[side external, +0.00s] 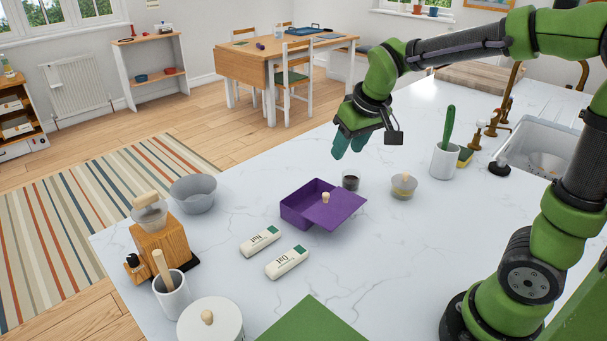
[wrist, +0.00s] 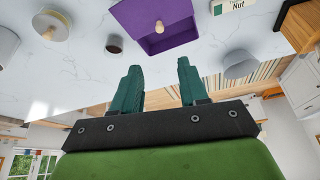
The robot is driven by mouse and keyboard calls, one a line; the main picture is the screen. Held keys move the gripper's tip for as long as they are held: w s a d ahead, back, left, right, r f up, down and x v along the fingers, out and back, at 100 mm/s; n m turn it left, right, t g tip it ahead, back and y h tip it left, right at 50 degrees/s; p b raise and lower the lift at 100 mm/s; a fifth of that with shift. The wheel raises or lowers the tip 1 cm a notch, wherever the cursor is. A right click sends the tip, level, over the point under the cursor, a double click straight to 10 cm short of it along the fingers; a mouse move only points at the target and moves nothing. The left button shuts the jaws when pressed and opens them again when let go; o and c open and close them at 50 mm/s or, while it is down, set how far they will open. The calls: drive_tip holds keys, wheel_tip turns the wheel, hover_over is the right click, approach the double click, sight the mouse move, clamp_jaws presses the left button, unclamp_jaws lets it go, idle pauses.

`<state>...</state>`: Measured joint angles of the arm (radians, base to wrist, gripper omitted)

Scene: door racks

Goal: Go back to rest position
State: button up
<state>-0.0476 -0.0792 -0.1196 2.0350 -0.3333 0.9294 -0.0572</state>
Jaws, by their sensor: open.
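My gripper (side external: 350,146) hangs in the air above the far part of the white marble counter, its teal fingers pointing down. It holds nothing. In the wrist view the two fingers (wrist: 159,68) stand apart with a clear gap between them. A purple box (side external: 293,210) sits on the counter below and to the left of the gripper. Its purple lid (side external: 338,208) with a wooden knob lies askew over the right part, leaving the left part open. The box also shows upside down at the top of the wrist view (wrist: 125,12).
A small dark cup (side external: 351,180) and a wooden-knobbed jar (side external: 403,187) stand right of the box. Two white bars (side external: 287,262), marked Nut and Oat, lie in front. A utensil pot (side external: 444,161) and sink (side external: 540,145) are at right. A grey bowl (side external: 193,194) is at left.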

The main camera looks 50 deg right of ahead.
drive_tip(key=s+a+r+t+y, duration=0.1)
drive_tip(key=s+a, duration=0.2)
drive_tip(key=s, duration=0.4)
drive_tip(key=s+a+r+m+t+y, duration=0.1)
drive_tip(key=s+a+y, duration=0.1)
drive_tip(key=s+a, duration=0.2)
drive_tip(key=s, duration=0.3)
drive_tip(key=shift+a+r+m+t, duration=0.15)
drive_tip(key=shift+m+t, duration=0.15)
drive_tip(key=shift+t, duration=0.1)
